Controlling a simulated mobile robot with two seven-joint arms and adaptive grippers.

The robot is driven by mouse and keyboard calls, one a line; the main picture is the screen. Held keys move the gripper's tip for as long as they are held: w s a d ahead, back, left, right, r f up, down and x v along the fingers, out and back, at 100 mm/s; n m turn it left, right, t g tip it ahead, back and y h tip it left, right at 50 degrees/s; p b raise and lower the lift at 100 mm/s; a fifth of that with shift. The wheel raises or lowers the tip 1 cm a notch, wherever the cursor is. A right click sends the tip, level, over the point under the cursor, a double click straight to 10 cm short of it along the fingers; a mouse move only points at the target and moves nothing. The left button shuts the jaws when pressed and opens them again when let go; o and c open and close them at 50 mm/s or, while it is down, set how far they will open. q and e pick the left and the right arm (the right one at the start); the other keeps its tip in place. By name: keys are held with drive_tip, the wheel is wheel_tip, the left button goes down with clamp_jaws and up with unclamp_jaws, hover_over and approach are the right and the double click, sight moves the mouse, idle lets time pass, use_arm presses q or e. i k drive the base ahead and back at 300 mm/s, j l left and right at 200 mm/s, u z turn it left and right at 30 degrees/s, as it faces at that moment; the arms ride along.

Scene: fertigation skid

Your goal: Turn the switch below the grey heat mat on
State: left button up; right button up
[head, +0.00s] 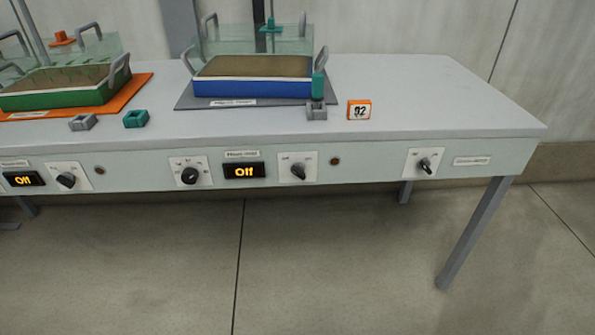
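The grey heat mat (187,99) lies on the bench top at the middle, under a blue-sided tray (252,88) of brown soil. On the bench's front panel below it is a display (244,171) reading "Off" in yellow. A black rotary switch (298,171) on a white plate is right of that display, its pointer close to upright. Another black dial (190,174) on a white plate is left of the display. The small print on both plates is too small to read surely. Neither of my grippers is in view.
An orange mat (130,93) with a green-sided tray (60,98) lies left, above another "Off" display (23,179) and knob (67,181). A separate switch (425,166) is at right. Small blocks and a "92" tag (359,110) stand near the front edge. Floor before the bench is clear.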

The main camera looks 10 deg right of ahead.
sight(299, 169)
drive_tip(key=k+l, duration=0.1)
drive_tip(key=l, duration=0.45)
drive_tip(key=k+l, duration=0.1)
drive_tip(key=l, duration=0.45)
drive_tip(key=k+l, duration=0.1)
drive_tip(key=l, duration=0.4)
drive_tip(key=k+l, duration=0.1)
drive_tip(key=l, duration=0.45)
